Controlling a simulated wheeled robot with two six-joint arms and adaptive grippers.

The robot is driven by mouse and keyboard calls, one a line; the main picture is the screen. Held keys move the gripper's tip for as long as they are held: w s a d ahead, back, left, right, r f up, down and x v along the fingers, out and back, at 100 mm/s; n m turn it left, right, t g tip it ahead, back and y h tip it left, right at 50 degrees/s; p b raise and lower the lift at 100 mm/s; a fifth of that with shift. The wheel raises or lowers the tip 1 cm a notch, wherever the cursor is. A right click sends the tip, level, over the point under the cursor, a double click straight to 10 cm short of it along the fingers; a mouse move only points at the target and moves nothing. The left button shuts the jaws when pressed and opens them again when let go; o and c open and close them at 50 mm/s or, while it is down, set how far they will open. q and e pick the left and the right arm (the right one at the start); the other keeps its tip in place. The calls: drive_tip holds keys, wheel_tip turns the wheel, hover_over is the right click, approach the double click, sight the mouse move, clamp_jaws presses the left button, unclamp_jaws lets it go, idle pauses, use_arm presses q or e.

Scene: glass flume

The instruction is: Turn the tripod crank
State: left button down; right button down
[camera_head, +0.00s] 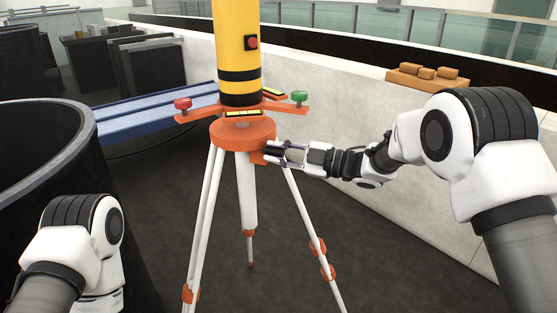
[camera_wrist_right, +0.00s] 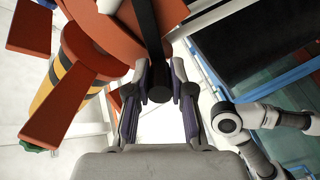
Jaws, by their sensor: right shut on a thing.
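The tripod (camera_head: 243,135) stands upright on the floor, with an orange head and white legs with orange clamps. A yellow and black cylinder (camera_head: 237,40) stands on top of it. My right gripper (camera_head: 284,152) reaches in from the right at the side of the orange head. In the right wrist view its fingers (camera_wrist_right: 159,100) are closed around the black end of the crank (camera_wrist_right: 149,30). The crank is mostly hidden by the gripper in the head view. My left arm shows at the lower left, but its gripper is out of view.
Red (camera_head: 183,104) and green (camera_head: 299,97) knobs sit on the orange arms of the tripod's top. A dark curved wall (camera_head: 50,160) is at the left, a blue beam (camera_head: 150,118) behind. A pale wall (camera_head: 345,110) runs behind, with orange blocks (camera_head: 425,78) on it.

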drive_tip(key=shift+s+a+f+n+b, duration=0.15)
drive_tip(key=shift+f+n+b, duration=0.15)
drive_tip(key=shift+n+b, duration=0.15)
drive_tip(key=c, duration=1)
unclamp_jaws()
drive_tip(key=shift+r, duration=0.1)
drive_tip(key=v, duration=1.2)
